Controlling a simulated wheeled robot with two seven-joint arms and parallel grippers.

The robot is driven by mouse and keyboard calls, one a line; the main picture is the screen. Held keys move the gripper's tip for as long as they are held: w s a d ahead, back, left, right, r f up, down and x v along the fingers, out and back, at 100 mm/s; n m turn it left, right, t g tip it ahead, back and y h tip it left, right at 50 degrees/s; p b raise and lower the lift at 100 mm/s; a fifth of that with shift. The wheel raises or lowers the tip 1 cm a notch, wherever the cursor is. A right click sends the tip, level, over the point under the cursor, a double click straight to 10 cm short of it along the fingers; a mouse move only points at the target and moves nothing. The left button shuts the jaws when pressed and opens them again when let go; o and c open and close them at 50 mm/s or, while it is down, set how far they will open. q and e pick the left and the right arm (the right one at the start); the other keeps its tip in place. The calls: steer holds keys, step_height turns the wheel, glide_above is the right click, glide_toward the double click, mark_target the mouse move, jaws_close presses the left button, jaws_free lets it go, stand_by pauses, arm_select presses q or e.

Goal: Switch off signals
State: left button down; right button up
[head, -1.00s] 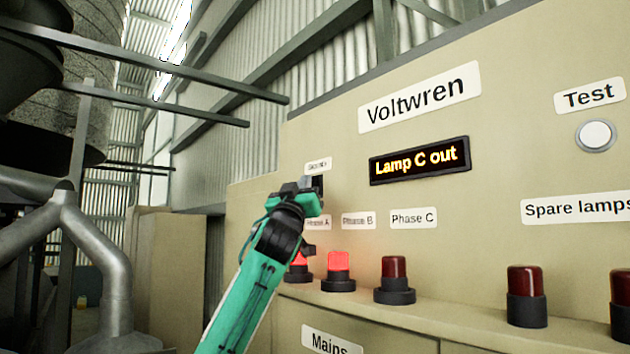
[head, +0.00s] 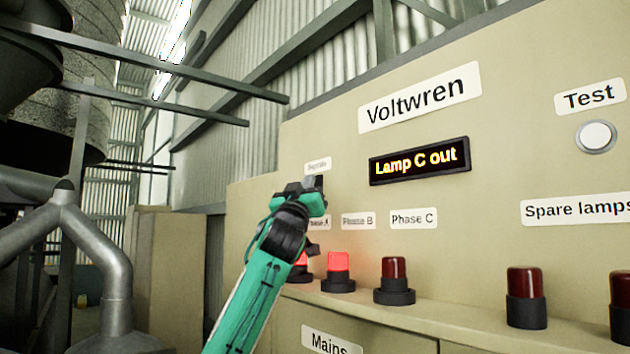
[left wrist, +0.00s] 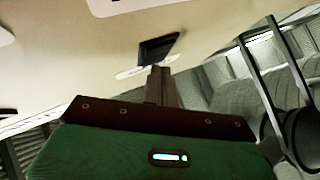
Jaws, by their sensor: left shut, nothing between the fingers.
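The panel (head: 480,120) labelled Voltwren has a small label (head: 317,166), too blurred to read surely, at its left. A dark switch-like block (left wrist: 158,48) beside a pale label shows in the left wrist view. My left gripper (head: 314,184) is shut and empty in front of the panel just below that small label, and hides the block in the head view. Its fingers (left wrist: 161,86) point at the block; I cannot tell whether they touch it. The Phase B lamp (head: 338,262) glows red, as does the partly hidden Phase A lamp (head: 302,259). The Phase C lamp (head: 394,268) is dark.
The display (head: 420,160) reads "Lamp C out". A white Test button (head: 596,136) is at the right. Dark spare lamps (head: 526,295) stand on the ledge. Grey pipes (head: 100,262) and beams fill the left.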

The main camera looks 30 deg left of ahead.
stand_by(0.4)
arm_select(q)
steer(key=shift+s+a+f+b, duration=0.1)
steer(key=shift+s+a+b, duration=0.2)
steer(key=shift+s, duration=0.4)
steer(key=s, duration=0.1)
steer(key=s+a+b, duration=0.1)
steer(key=s, duration=0.1)
steer(key=s+a+b, duration=0.1)
steer(key=shift+s+f, duration=0.3)
stand_by(0.4)
